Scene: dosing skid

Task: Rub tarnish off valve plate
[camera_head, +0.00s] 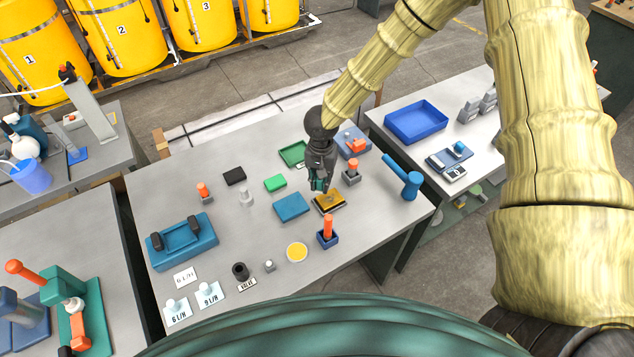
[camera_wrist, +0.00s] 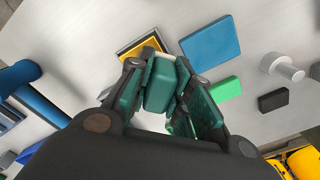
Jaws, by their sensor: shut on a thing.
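The brass-yellow plate (camera_head: 328,203), set in a dark frame, lies on the grey table below my gripper. It also shows in the wrist view (camera_wrist: 128,50), partly hidden by my fingers. A darker, brownish area shows on its face in the head view. My gripper (camera_head: 319,184) is shut on a green block (camera_wrist: 161,84) with a pale end, seen between the fingers in the wrist view (camera_wrist: 160,98). The block is over the plate, its pale end close to the plate's surface. I cannot tell whether they touch.
A blue flat block (camera_head: 291,207) and a small green block (camera_head: 275,183) lie left of the plate. An orange-handled tool in a blue holder (camera_head: 327,238) stands in front. An orange-topped piece (camera_head: 351,172) and a blue hammer-shaped piece (camera_head: 409,182) are to the right.

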